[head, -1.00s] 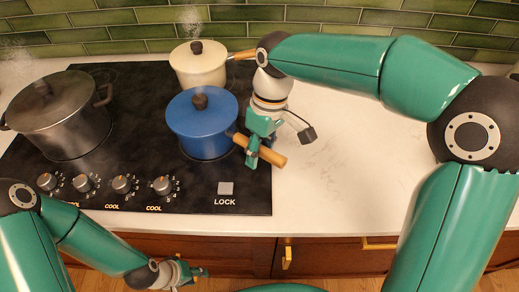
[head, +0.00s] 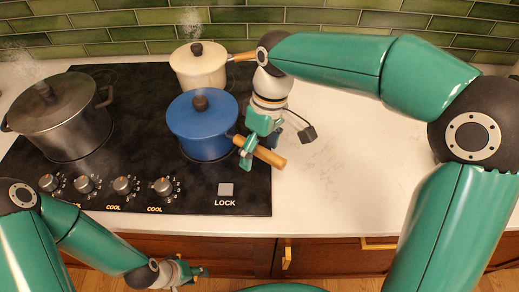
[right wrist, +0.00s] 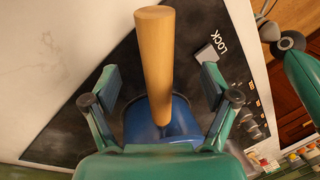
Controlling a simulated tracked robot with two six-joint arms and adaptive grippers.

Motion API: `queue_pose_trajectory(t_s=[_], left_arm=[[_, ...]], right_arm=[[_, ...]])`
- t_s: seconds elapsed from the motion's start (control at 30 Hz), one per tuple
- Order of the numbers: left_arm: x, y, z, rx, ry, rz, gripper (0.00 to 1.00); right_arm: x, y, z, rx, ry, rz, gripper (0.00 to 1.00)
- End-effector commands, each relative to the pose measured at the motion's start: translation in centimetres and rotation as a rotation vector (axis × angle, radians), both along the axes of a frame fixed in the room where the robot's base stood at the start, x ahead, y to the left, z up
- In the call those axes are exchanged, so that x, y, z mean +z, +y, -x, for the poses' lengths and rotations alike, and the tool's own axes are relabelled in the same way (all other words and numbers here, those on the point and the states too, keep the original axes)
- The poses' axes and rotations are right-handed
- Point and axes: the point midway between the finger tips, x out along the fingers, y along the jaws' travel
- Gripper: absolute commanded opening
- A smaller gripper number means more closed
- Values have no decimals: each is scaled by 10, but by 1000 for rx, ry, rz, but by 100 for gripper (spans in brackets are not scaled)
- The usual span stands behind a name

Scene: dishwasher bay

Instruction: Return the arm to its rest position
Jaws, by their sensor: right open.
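My right gripper (head: 249,150) is at the wooden handle (head: 266,154) of the blue pot (head: 203,130), right of the pot body. In the right wrist view, the open right gripper (right wrist: 158,95) has a finger on each side of the handle (right wrist: 155,60), with visible gaps between fingers and handle. The blue pot (right wrist: 172,122) is partly hidden behind the gripper there. My left gripper (head: 200,272) is low in the head view, in front of the cabinets and apart from the cookware. It is too small to tell if it is open or shut.
A cream pot (head: 198,68) stands behind the blue one, its wooden handle close to my right arm. A steaming steel pot (head: 58,115) stands at the left of the black cooktop (head: 130,165). Several knobs line its front. The white counter (head: 345,170) at the right is clear.

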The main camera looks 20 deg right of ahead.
Motion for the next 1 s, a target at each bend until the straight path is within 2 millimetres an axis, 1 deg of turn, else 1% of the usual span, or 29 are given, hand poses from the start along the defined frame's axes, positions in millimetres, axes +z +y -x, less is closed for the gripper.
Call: queue_pose_trajectory(t_s=[0.03,0.1,1.0], left_arm=[[6,0,0,0,0,0,40],[10,0,0,0,0,0,40],[58,0,0,0,0,0,40]], right_arm=[[7,0,0,0,-1,-1,86],[11,0,0,0,-1,-1,86],[65,0,0,0,-1,-1,86]])
